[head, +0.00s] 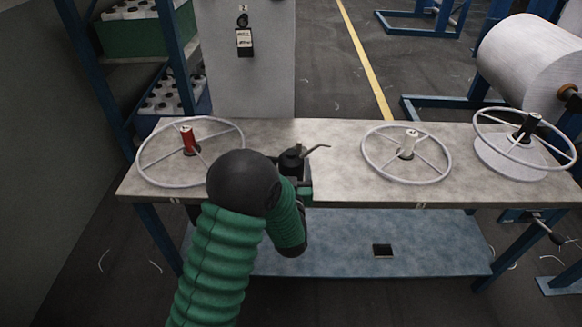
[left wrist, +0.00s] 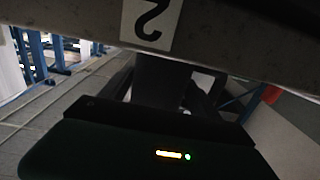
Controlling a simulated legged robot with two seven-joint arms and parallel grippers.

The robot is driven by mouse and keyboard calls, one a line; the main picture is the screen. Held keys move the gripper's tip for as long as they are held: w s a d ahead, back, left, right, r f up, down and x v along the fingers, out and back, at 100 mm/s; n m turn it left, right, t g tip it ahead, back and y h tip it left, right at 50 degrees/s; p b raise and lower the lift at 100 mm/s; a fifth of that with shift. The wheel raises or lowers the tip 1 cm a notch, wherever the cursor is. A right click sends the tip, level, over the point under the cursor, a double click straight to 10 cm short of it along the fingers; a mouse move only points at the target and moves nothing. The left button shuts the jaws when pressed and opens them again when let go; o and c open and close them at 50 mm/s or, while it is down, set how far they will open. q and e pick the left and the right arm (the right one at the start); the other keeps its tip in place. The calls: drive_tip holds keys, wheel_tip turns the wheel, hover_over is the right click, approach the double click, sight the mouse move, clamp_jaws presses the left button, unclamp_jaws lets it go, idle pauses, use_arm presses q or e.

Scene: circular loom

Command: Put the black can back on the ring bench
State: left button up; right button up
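The black can (head: 291,162), with a thin spout pointing right, is at the front edge of the ring bench (head: 340,180), between the left and middle rings. It looks upright. Its lower part is hidden behind my left arm and gripper, so I cannot tell whether it rests on the top. My left gripper (head: 304,186) is right at the can, at the bench's front edge. Its fingertips are mostly hidden. The left wrist view shows dark gripper parts (left wrist: 165,85) close to a grey edge with a "2" label (left wrist: 152,24); the grip is unclear. My right gripper is out of view.
White spoked rings stand on the bench: left around a red spool (head: 188,138), middle around a pale spool (head: 408,140), right around a black one (head: 526,126). Bare top lies between can and middle ring.

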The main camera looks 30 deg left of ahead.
use_arm(q)
drive_tip(key=shift+o, duration=1.1)
drive_tip(key=shift+d+r, duration=0.15)
drive_tip(key=shift+d, duration=0.15)
drive_tip(key=shift+r, duration=0.1)
drive_tip(key=p+v, duration=0.3)
drive_tip(key=v, duration=0.9)
drive_tip(key=d+f+m+g+h, duration=0.3)
drive_tip(key=d+f+g+h, duration=0.2)
drive_tip(key=d+f+h, duration=0.25)
drive_tip(key=s+d+m+g+h, duration=0.2)
drive_tip(key=s+g, duration=0.5)
drive_tip(key=s, duration=0.7)
drive_tip(key=shift+d+m, duration=0.15)
drive_tip(key=shift+m, duration=0.65)
drive_tip(key=shift+s+f, duration=0.1)
